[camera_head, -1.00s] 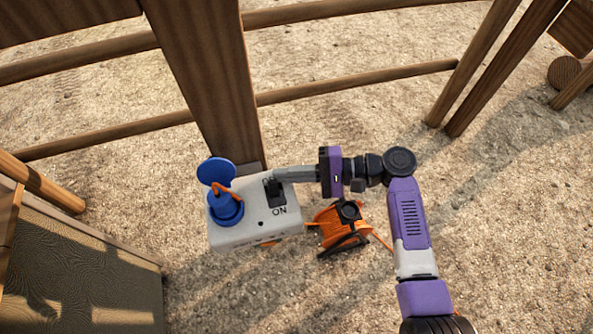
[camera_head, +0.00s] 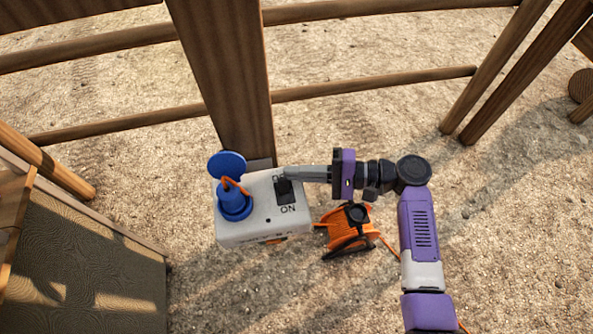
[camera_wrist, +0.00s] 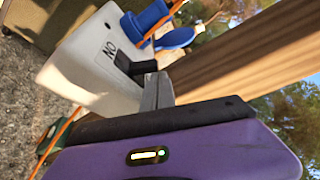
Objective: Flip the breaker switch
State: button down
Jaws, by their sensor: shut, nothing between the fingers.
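The breaker box (camera_head: 258,218) is a pale grey box against a wooden post, with "ON" printed on its face. Its black breaker switch (camera_head: 286,191) sits just above the "ON" lettering; it also shows in the wrist view (camera_wrist: 122,63). A blue plug with an orange cord (camera_head: 234,202) sits in the box's socket under a raised blue lid. My gripper (camera_head: 287,172) is shut and empty, reaching in from the right with its tips at the upper end of the switch. In the wrist view, the fingers (camera_wrist: 157,85) are together close beside the switch; contact cannot be told.
An orange cable reel (camera_head: 350,228) stands on the ground right of the box, below my arm. The wooden post (camera_head: 225,80) and rails rise behind. A wooden panel (camera_head: 85,260) stands at left.

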jog(key=n+b, duration=0.1)
jog(key=b, duration=0.1)
jog(key=s+n+y+b, duration=0.1)
jog(key=n, duration=0.1)
jog(key=n+b, duration=0.2)
jog(key=shift+s+d+r+y+b, duration=0.1)
jog(key=shift+s+d+y+b, duration=0.15)
jog(key=shift+s+y+b, duration=0.15)
jog(key=shift+r+n, duration=0.3)
jog(key=shift+r, duration=0.05)
jog(key=d, duration=0.8)
jog(key=shift+s+f, duration=0.15)
jog(key=shift+s, duration=0.1)
jog(key=shift+a, duration=0.1)
